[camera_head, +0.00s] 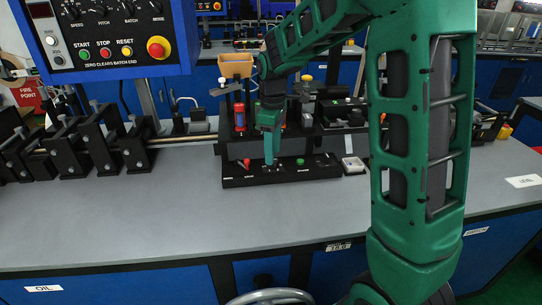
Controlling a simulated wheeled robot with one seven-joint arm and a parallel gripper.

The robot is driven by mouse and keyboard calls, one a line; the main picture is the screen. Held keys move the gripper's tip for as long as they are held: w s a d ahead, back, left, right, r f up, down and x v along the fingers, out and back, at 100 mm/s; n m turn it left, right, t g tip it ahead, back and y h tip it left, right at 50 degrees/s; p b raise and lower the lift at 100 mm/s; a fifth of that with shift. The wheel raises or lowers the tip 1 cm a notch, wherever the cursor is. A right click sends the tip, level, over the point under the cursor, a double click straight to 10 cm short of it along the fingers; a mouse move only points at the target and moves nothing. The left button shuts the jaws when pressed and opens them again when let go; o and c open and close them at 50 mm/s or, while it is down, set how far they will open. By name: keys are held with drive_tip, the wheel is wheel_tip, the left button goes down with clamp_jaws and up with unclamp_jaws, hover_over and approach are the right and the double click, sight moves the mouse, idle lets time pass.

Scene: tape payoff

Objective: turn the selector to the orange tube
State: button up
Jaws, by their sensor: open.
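A low black panel (235,181) stands on the grey bench and carries small controls with labels too small to read. A red knob (246,163) is at its left and a green button (300,161) at its right. My green gripper (270,161) points down at the panel between them, its fingertips at or just above the panel top. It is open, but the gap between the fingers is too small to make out. I cannot pick out the selector; my gripper may cover it.
A tan hopper (235,66) stands above the tubes. Black clamp blocks (93,147) on a rod fill the bench's left. A blue control box (110,66) hangs at upper left. The front of the grey bench (150,215) is clear. A small white box (353,165) sits right of the panel.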

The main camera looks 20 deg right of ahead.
sight(275, 160)
wheel_tip(275, 160, up, 8)
drive_tip(key=shift+r, duration=0.15)
idle(0.6)
drive_tip(key=s+d+m, duration=0.4)
drive_tip(key=s, duration=0.5)
drive_tip(key=s+d+m, duration=0.4)
drive_tip(key=s+d, duration=0.1)
drive_tip(key=s, duration=0.3)
drive_tip(key=s+f+m, duration=0.3)
drive_tip(key=s+m, duration=0.1)
drive_tip(key=s, duration=0.4)
drive_tip(key=s+d+f+m, duration=0.1)
drive_tip(key=s+m, duration=0.3)
drive_tip(key=s, duration=0.4)
drive_tip(key=shift+s+d+f, duration=0.2)
drive_tip(key=shift+s+f, duration=0.2)
drive_tip(key=shift+f, duration=0.5)
